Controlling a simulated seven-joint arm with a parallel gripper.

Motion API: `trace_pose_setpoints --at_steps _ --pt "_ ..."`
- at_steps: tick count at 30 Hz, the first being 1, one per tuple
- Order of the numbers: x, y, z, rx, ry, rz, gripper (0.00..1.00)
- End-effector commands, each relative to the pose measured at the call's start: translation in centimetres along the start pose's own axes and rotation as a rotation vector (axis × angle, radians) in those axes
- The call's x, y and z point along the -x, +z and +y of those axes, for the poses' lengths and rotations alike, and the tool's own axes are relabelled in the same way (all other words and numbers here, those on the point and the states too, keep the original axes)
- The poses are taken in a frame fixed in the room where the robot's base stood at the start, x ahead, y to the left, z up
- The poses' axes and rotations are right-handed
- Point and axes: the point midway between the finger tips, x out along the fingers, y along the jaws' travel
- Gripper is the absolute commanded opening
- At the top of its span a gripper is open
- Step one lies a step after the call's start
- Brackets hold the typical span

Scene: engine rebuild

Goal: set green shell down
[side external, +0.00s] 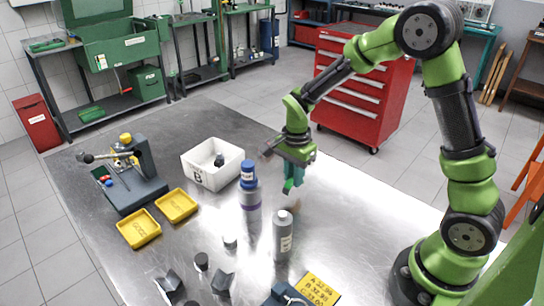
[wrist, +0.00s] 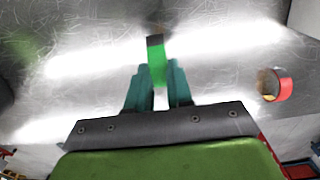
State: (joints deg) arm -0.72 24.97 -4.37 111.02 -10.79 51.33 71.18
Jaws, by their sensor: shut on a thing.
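My gripper (side external: 293,172) points down over the bare metal table, right of the blue-capped bottle. Its teal fingers are shut on the green shell (side external: 287,188), a small bright green piece below the fingertips. In the wrist view the green shell (wrist: 156,60) sticks out beyond the fingers of my gripper (wrist: 160,76), with a dark end. The shell seems to be held above the table (side external: 345,205); the exact gap cannot be told.
A red-edged curved piece with a copper-coloured inside (wrist: 274,85) lies right of my gripper in the wrist view. A grey bottle (side external: 283,238), a blue-capped bottle (side external: 250,188), a white bin (side external: 205,172) and yellow trays (side external: 140,229) stand nearby. The table's right side is clear.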

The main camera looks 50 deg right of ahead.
Motion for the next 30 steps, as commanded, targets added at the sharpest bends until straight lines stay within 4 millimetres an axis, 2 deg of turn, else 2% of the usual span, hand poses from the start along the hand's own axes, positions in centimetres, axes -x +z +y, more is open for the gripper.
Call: trace_pose_setpoints --at_steps 3,6,18,19,24,30 --pt "-1.9 0.0 0.1 -0.002 0.006 -0.001 0.00" --pt "-2.9 0.0 0.1 -0.002 0.003 -0.001 0.00" --pt "-3.4 0.0 0.1 -0.001 0.002 0.000 0.00" --pt "-3.4 0.0 0.1 -0.001 0.001 0.000 0.22" --pt "-3.4 0.0 0.1 -0.001 0.001 0.000 0.46" --pt "-3.3 0.0 0.1 -0.001 0.001 -0.001 0.46"
